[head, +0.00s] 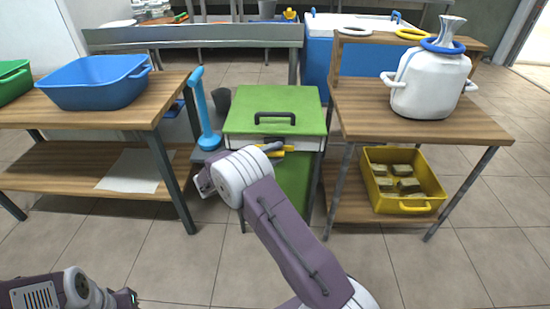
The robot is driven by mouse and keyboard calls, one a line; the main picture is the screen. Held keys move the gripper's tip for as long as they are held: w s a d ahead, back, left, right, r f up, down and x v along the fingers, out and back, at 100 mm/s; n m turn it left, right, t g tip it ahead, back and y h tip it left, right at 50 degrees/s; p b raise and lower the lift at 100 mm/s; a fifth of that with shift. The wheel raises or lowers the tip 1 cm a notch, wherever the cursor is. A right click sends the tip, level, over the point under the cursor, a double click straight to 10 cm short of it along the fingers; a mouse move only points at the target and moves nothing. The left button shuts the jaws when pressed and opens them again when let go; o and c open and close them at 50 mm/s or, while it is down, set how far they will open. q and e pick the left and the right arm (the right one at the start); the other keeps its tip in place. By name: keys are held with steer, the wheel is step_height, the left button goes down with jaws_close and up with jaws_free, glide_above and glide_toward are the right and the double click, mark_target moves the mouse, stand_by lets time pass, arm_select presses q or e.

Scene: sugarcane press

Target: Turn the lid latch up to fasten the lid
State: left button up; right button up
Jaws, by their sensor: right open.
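The green lid (290,101) with a dark handle (275,118) lies flat and closed on the press (293,180) in the middle. A yellow part that looks like the lid latch (286,149) shows at the press's front, just below the lid edge. It lies roughly level, and my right wrist partly hides it. My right gripper (204,185) is open, left of the press front and left of the latch, and seems empty. Its fingers are small and partly hidden by the wrist. My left gripper (128,298) is low at the bottom left, far from the press; its jaws are unclear.
A blue upright lever (205,115) stands left of the press. A wooden table (120,117) at left holds a blue basin (95,83). The right table (440,122) holds a white jug (428,85); a yellow crate (408,205) sits beneath. The floor in front is clear.

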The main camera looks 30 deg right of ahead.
jaws_close()
